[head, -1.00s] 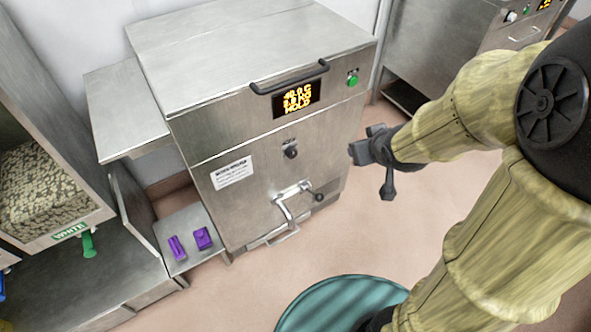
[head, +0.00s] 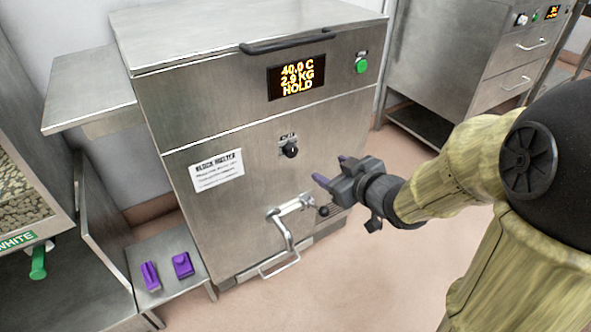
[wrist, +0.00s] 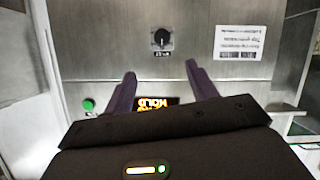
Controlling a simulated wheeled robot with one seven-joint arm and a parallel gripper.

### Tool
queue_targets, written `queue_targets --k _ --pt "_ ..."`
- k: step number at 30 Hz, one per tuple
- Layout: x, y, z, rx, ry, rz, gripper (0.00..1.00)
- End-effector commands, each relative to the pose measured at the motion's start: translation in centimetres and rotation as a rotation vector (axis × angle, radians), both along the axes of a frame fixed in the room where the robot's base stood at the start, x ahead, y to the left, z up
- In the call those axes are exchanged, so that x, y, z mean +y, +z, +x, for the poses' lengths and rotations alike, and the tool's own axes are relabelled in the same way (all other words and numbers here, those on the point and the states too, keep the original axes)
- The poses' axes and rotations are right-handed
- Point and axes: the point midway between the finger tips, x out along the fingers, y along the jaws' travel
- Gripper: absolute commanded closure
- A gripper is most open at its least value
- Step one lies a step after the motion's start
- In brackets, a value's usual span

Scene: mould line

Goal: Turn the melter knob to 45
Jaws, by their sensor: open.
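The melter (head: 245,130) is a steel cabinet whose display (head: 296,77) reads 40.0 C, 2.9 KG, HOLD. Its black knob (head: 290,149) is on the front panel below the display. In the wrist view, which is upside down, the knob (wrist: 161,38) shows beyond the fingertips with a pale pointer mark; its scale is too small to read. My gripper (head: 332,171) is open and empty, to the right of and a little below the knob in the head view. Its purple fingers (wrist: 160,75) stand apart in the wrist view, not touching the knob.
Below the knob are a bent steel outlet pipe (head: 284,225) and a small black lever knob (head: 323,211). A green button (head: 361,65) is at upper right. Purple pieces (head: 182,264) lie on a low shelf at left. The floor on the right is open.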

Motion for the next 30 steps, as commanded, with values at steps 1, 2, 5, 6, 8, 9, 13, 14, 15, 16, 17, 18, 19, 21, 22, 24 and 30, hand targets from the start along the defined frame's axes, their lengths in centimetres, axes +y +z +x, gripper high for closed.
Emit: queue_targets --k 1,2,5,6,8,9,13,14,15,16,17,18,19,21,22,24,30 --pt "0.1 -0.5 0.0 -0.005 0.006 0.003 0.43" --pt "0.2 -0.4 0.0 -0.006 0.008 0.004 0.43" --pt "0.2 -0.2 0.0 -0.008 0.011 0.006 0.43" --pt "0.2 -0.2 0.0 -0.008 0.011 0.006 0.43" --pt "0.2 -0.2 0.0 -0.007 0.011 0.006 0.43" --pt "0.2 -0.2 0.0 -0.007 0.011 0.006 0.43" --pt "0.2 -0.1 0.0 -0.006 0.01 0.006 0.43" --pt "0.2 -0.1 0.0 -0.006 0.011 0.007 0.43" --pt "0.3 -0.1 0.1 -0.005 0.012 0.008 0.43" --pt "0.3 0.0 0.1 -0.004 0.013 0.009 0.43" --pt "0.4 0.0 0.2 -0.003 0.013 0.01 0.43" --pt "0.4 0.0 0.3 -0.002 0.015 0.011 0.43" --pt "0.5 0.0 0.4 -0.002 0.016 0.013 0.43" --pt "0.7 0.1 0.6 -0.001 0.019 0.016 0.43" --pt "0.7 0.1 0.7 -0.001 0.018 0.017 0.43" --pt "0.9 0.0 0.9 0.001 0.021 0.02 0.43" --pt "1.3 -0.2 1.5 0.0 0.02 0.021 0.43"
